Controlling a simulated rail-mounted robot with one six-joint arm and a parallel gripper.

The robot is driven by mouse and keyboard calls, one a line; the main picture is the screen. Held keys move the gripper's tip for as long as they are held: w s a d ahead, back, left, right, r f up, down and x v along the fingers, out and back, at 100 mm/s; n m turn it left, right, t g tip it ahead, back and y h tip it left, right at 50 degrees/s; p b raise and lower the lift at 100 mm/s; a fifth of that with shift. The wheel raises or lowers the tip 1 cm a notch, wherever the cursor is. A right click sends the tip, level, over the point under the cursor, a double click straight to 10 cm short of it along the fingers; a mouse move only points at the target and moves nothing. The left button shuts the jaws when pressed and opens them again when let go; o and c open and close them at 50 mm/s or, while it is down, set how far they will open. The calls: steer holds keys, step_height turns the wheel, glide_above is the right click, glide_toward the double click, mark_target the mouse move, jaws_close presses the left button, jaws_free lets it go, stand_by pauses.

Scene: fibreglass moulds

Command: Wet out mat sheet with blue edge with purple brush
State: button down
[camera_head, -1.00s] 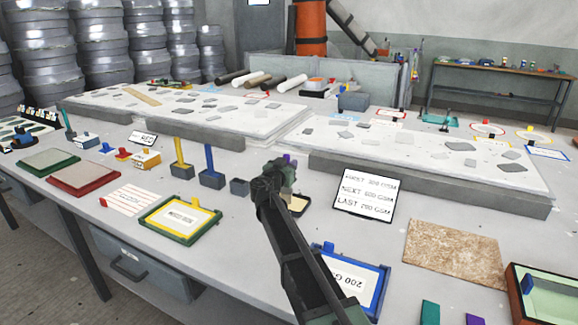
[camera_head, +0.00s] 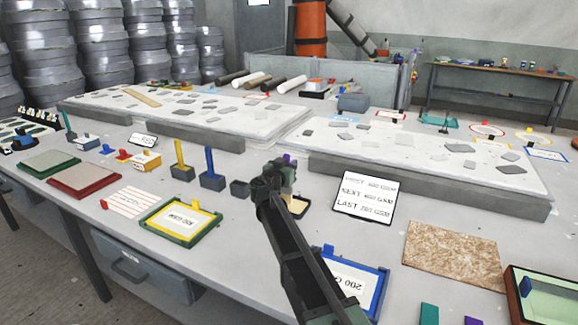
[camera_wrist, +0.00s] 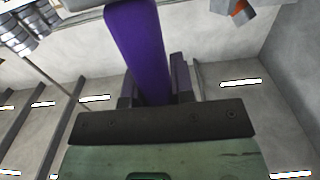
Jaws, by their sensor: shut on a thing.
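My gripper (camera_wrist: 155,88) is shut on the purple brush (camera_wrist: 138,45), whose purple handle runs up between the fingers in the wrist view. In the head view my gripper (camera_head: 284,172) is over the middle of the bench, and only a small bit of purple shows at it. The brush's bristles are hidden. The mat sheet with blue edge (camera_head: 373,290) lies at the front of the bench, right of my arm. Its label reads "200 G" and is upside down. My arm hides its left part, and my gripper is apart from it, farther back.
Yellow (camera_head: 181,165) and blue (camera_head: 211,170) brushes stand in grey pots to the left. A layup order sign (camera_head: 365,195) leans to the right. A yellow-edged sheet (camera_head: 182,220) and a brown board (camera_head: 452,250) lie nearby.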

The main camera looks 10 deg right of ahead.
step_height(320, 180, up, 6)
steer(key=p, duration=0.5)
